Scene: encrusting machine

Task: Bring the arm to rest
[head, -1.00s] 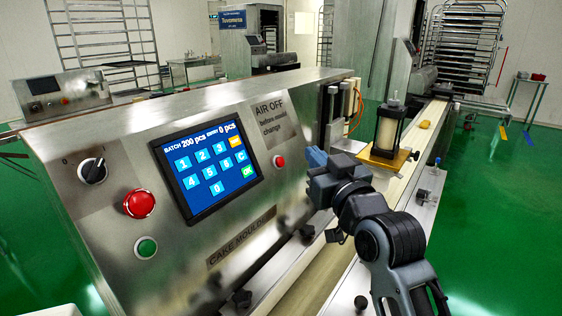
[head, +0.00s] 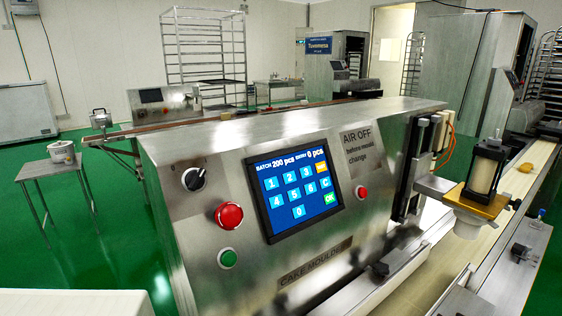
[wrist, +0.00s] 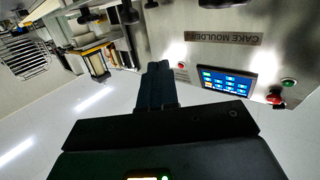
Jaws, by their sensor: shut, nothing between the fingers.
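My gripper (wrist: 155,68) shows only in the wrist view, with its dark fingers shut and nothing between them. That view is upside down. The fingers point toward the cake moulder (head: 160,150), apart from its panel. The moulder's touchscreen (head: 297,190) reads batch 200 pcs and entry 0 pcs. The screen also appears to the right of the fingers in the wrist view (wrist: 226,80). No part of my arm shows in the head view now.
The panel carries a black knob (head: 194,179), a red button (head: 229,215) and a green button (head: 228,258). A conveyor belt (head: 410,290) runs along the right, with a moulding unit (head: 484,180) over it. A small steel table (head: 62,166) stands at left on green floor.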

